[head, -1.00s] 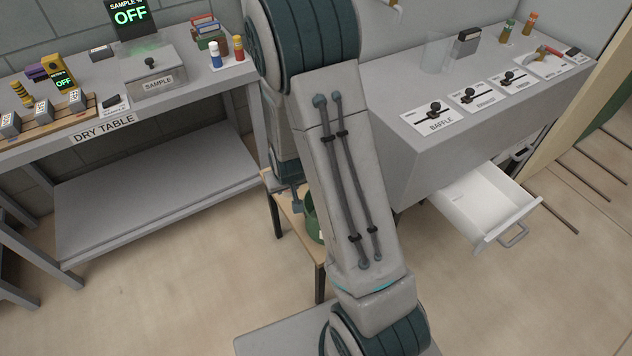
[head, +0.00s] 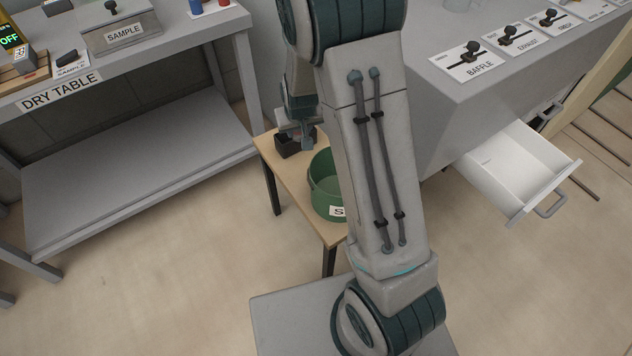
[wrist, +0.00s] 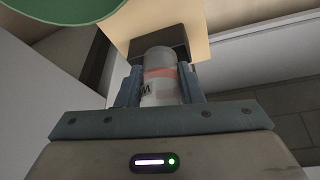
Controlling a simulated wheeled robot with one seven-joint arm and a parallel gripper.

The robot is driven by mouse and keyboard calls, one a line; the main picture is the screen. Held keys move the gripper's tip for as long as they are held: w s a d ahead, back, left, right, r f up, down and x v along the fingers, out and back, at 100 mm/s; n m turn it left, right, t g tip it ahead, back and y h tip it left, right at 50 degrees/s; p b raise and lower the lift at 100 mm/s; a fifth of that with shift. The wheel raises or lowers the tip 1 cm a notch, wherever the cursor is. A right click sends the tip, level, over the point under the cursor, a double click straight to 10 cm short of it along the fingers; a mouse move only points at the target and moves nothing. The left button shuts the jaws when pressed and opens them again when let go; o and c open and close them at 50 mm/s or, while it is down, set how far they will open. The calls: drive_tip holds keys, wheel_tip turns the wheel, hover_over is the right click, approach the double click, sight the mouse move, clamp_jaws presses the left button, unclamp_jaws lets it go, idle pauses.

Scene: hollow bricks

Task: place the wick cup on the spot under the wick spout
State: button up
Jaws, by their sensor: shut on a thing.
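My gripper (wrist: 160,82) is shut on a small pale cup (wrist: 159,62) with a pink band and a partly hidden dark letter, seen between the two blue-grey fingers in the wrist view. I take it to be the wick cup, though the label is not fully readable. In the head view my gripper (head: 306,138) is over the small wooden table, at a small dark open box (head: 286,149). The dark box (wrist: 160,40) also shows just beyond the cup in the wrist view. I cannot tell whether cup and box touch. I cannot make out the wick spout or its spot.
A green tub (head: 324,190) stands on the wooden table (head: 283,170) beside my gripper. The grey dry table (head: 140,70) is at left. At right is a grey bench (head: 440,110) with labelled levers and an open white drawer (head: 515,170). The floor at front left is clear.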

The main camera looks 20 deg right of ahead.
drive_tip(key=b, duration=0.7)
hover_over(289, 163)
drive_tip(key=s, duration=0.2)
wheel_tip(289, 163, down, 5)
drive_tip(key=shift+n, duration=0.3)
wheel_tip(289, 163, down, 10)
drive_tip(key=b, duration=0.6)
drive_tip(key=shift+w+f, duration=0.15)
drive_tip(key=shift+f, duration=0.1)
drive_tip(key=shift+f, duration=0.2)
drive_tip(key=o, duration=0.9)
drive_tip(key=shift+o, duration=0.2)
drive_tip(key=shift+r, duration=0.1)
drive_tip(key=shift+r, duration=0.1)
